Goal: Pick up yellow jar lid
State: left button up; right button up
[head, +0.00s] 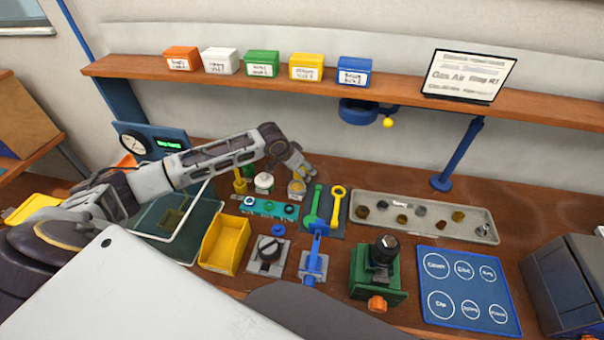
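A small jar (297,190) with a yellowish lid stands on the bench at the back centre. My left gripper (303,175) comes down from above and is right at the top of this jar. The fingers are small and overlap the lid, so I cannot tell whether they touch it or are closed on it. A second jar (264,183) with a white lid stands just to the left. A yellow upright fitting (240,181) stands further left. My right gripper is not in view.
A teal strip (269,208) with several round pieces lies in front of the jars. Green and yellow wrenches (337,205) lie to the right, beside a grey parts tray (425,226). A yellow bin (224,245) stands in front. The shelf (400,99) runs above the bench.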

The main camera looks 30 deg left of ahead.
pick_arm(q)
jog(key=c, duration=1.2)
jog(key=shift+s, duration=0.1)
jog(key=shift+c, duration=0.2)
jog(key=shift+r, duration=0.1)
jog(key=shift+r, duration=0.65)
notch_tip(320, 180, up, 8)
jog(key=shift+r+b, duration=0.25)
jog(key=shift+b, duration=0.1)
jog(key=shift+r, duration=0.1)
